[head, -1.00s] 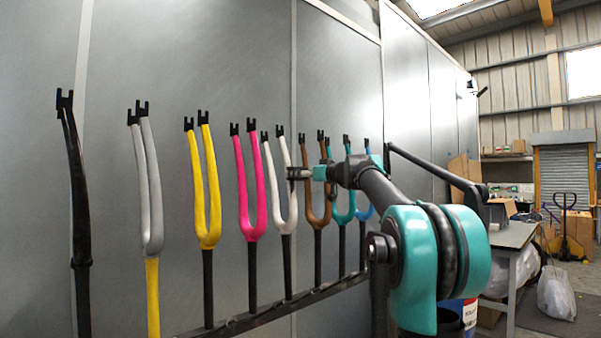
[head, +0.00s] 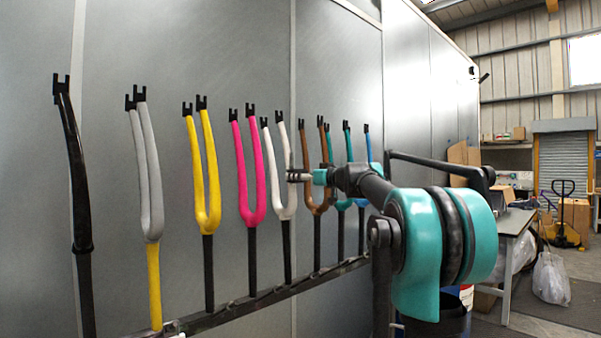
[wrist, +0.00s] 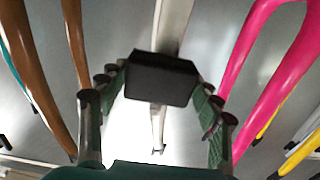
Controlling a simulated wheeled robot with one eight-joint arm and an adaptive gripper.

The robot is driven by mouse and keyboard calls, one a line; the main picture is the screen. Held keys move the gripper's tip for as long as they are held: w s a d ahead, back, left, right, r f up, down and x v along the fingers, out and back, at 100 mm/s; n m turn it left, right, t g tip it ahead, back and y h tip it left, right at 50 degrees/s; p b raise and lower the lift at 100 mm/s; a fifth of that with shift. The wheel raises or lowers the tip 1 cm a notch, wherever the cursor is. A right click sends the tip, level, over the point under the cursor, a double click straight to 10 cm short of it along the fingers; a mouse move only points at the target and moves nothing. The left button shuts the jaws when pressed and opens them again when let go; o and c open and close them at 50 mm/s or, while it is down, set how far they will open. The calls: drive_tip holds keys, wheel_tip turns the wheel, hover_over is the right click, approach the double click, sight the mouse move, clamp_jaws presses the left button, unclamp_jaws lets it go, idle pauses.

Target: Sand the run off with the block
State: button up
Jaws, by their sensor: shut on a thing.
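My gripper (wrist: 155,105) is shut on a dark block (wrist: 162,80), held between its two green-padded fingers in the wrist view. A white fork (wrist: 172,22) shows behind the block, which covers part of it. In the head view, my gripper (head: 299,176) is at the right leg of the white fork (head: 286,200), above its crown. I cannot tell whether the block touches the paint. No run can be made out on the fork.
A brown fork (head: 316,200) stands close on the right and a pink fork (head: 246,196) on the left. More coloured forks stand along a black rail (head: 235,311) before a grey booth wall (head: 340,70). A workbench (head: 515,222) is behind my arm.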

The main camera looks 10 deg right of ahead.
sight(294, 190)
drive_tip(key=shift+f, duration=2.55)
drive_tip(key=shift+s, duration=0.1)
drive_tip(key=shift+v, duration=2.95)
drive_tip(key=shift+d, duration=0.1)
drive_tip(key=v, duration=0.2)
drive_tip(key=shift+s+d, duration=0.25)
drive_tip(key=shift+s, duration=0.1)
drive_tip(key=shift+a, duration=0.1)
